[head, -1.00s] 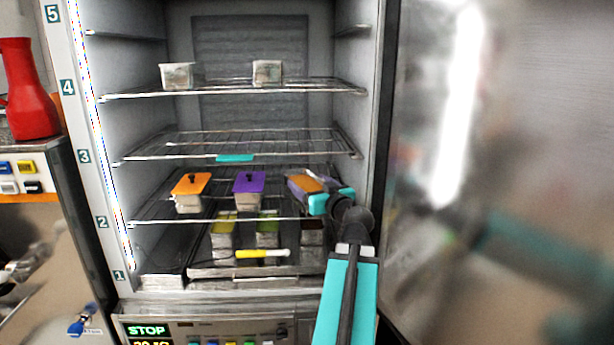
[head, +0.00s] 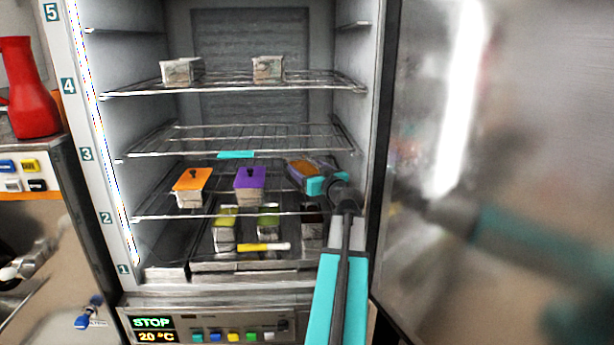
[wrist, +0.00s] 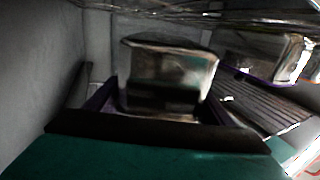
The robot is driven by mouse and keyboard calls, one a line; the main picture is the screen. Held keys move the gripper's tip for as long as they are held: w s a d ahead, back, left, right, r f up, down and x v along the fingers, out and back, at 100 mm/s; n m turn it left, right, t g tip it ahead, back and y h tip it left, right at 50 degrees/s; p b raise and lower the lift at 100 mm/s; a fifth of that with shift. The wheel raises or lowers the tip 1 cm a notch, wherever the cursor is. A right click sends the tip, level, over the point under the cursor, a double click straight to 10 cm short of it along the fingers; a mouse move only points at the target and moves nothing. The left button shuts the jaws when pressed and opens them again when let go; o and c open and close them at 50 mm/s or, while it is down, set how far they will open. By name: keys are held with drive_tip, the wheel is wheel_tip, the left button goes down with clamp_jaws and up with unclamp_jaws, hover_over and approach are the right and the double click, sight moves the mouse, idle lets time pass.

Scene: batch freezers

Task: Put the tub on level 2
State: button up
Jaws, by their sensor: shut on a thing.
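My gripper (head: 315,184) is inside the freezer at the right of the level 2 shelf (head: 150,216), shut on a tub (head: 301,168). This tub has an orange-brown top and is partly hidden by the gripper in the head view. In the wrist view, the greyish tub (wrist: 165,70) sits between the dark fingers (wrist: 160,105). I cannot tell whether it touches the shelf. An orange-lidded tub (head: 190,196) and a purple-lidded tub (head: 249,196) stand on level 2 to its left. A neighbouring tub (wrist: 255,58) shows at the right of the wrist view.
The level 3 shelf (head: 230,140) above is bare, with a teal tag at its front. Two pale tubs (head: 181,71) (head: 268,69) stand on level 4. Below are several tubs (head: 225,237) and a yellow-white bar (head: 262,247). The open door (head: 540,130) flanks my arm on the right.

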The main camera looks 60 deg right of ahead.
drive_tip(key=shift+w+d+r, duration=0.1)
drive_tip(key=shift+w+d, duration=0.15)
drive_tip(key=shift+d, duration=0.1)
drive_tip(key=shift+d, duration=0.1)
drive_tip(key=shift+w+d, duration=0.35)
drive_tip(key=shift+d, duration=0.05)
drive_tip(key=shift+f+p, duration=0.35)
drive_tip(key=shift+f, duration=1.4)
drive_tip(key=o, duration=1.6)
drive_tip(key=shift+f, duration=0.15)
drive_tip(key=shift+b+v, duration=0.75)
drive_tip(key=shift+v, duration=3)
